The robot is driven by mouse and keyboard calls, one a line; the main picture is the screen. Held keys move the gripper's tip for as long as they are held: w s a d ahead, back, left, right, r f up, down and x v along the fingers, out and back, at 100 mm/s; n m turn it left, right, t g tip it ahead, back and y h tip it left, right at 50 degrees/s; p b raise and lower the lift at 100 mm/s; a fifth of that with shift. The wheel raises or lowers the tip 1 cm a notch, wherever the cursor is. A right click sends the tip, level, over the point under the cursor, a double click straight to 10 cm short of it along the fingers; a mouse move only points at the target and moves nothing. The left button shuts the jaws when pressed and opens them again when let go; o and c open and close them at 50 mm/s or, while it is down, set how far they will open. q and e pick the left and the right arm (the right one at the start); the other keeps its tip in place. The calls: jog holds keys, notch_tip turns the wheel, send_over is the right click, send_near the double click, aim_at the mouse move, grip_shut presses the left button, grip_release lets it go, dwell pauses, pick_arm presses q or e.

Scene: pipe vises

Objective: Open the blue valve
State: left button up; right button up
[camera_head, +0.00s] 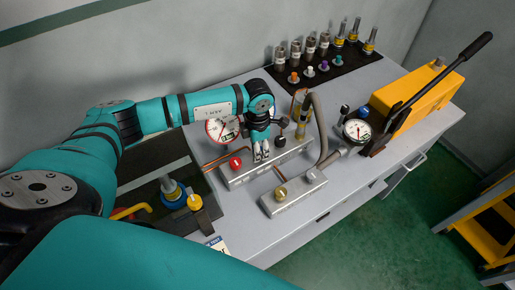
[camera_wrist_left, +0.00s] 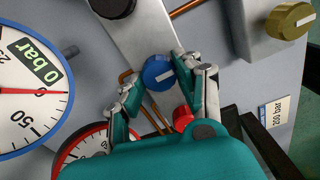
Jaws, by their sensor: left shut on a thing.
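The blue valve (camera_wrist_left: 158,72) is a round blue knob with a light bar across its face, on a grey metal block (camera_wrist_left: 148,30). It shows in the left wrist view between the fingers of my left gripper (camera_wrist_left: 155,88). The gripper is shut on it; the right-hand finger lies close against the knob's edge, and the left-hand finger's contact is hard to see. In the head view my left gripper (camera_head: 262,156) points down at the block, and the blue knob is hidden behind the fingers. My right gripper is not in view.
A red knob (camera_head: 235,162) and a black knob (camera_head: 281,141) flank the gripper on the same block. A brass knob (camera_head: 281,193) sits on a nearer block. A blue-rimmed gauge (camera_wrist_left: 32,92) reads 0 bar. A yellow pump (camera_head: 418,100) stands right on the bench.

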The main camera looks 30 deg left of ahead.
pick_arm(q)
jog(key=n+b, duration=0.2)
jog(key=n, duration=0.2)
jog(key=shift+f, duration=0.1)
jog(key=n+b, duration=0.1)
jog(key=n, duration=0.2)
jog(key=shift+d+n+b, duration=0.1)
jog(key=shift+n+b, duration=0.3)
jog(key=n+b, duration=0.1)
jog(key=n, duration=0.2)
jog(key=shift+n, duration=0.3)
jog(key=shift+d+n+b, duration=0.15)
jog(key=shift+n+b, duration=0.5)
jog(key=shift+n, duration=1.65)
jog(key=o, duration=1.1)
jog(key=shift+o, duration=0.2)
notch_tip(320, 180, up, 12)
